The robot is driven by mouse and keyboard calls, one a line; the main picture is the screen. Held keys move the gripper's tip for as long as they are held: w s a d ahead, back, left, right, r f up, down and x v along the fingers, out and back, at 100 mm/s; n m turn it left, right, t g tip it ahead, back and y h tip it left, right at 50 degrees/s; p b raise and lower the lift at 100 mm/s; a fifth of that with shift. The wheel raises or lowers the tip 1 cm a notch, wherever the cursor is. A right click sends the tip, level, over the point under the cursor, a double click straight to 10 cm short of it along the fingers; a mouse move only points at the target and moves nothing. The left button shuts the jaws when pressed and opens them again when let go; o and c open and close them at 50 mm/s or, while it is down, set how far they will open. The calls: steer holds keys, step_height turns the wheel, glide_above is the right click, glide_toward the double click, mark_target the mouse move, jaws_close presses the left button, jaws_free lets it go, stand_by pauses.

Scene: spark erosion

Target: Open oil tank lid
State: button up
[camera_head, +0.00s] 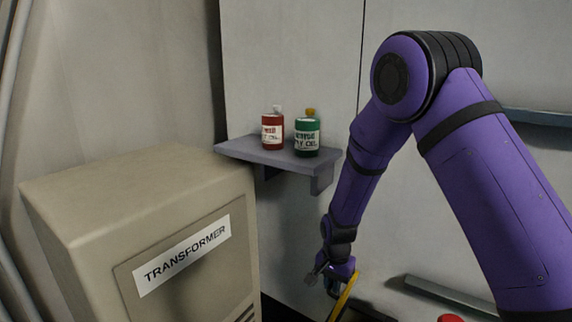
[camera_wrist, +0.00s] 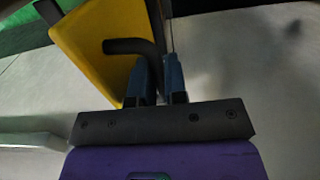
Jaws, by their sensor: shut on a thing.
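The yellow lid (camera_head: 343,296) shows at the bottom of the head view as a narrow, slanted strip beside my gripper (camera_head: 332,281). In the wrist view the yellow lid (camera_wrist: 92,47) fills the upper left and carries a bent black handle (camera_wrist: 125,46). My gripper (camera_wrist: 158,70) has its two blue fingers close together at the end of this handle, shut on it. The fingers partly hide the handle's end. The tank below the lid is mostly out of the head view.
A beige transformer cabinet (camera_head: 140,215) stands at the left. A grey wall shelf (camera_head: 270,155) holds a red bottle (camera_head: 272,130) and a green bottle (camera_head: 306,138). A red object (camera_head: 450,318) shows at the bottom edge. A green surface (camera_wrist: 25,35) lies beyond the lid in the wrist view.

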steer(key=shift+a, duration=0.15)
steer(key=shift+w+a+f, duration=0.2)
steer(key=shift+w+a, duration=0.15)
steer(key=shift+a, duration=0.1)
steer(key=shift+w+a+f, duration=0.15)
steer(key=shift+w+a, duration=0.2)
steer(key=shift+a, duration=0.1)
steer(key=o, duration=0.6)
steer(key=shift+a+r, duration=0.1)
steer(key=shift+r, duration=4.55)
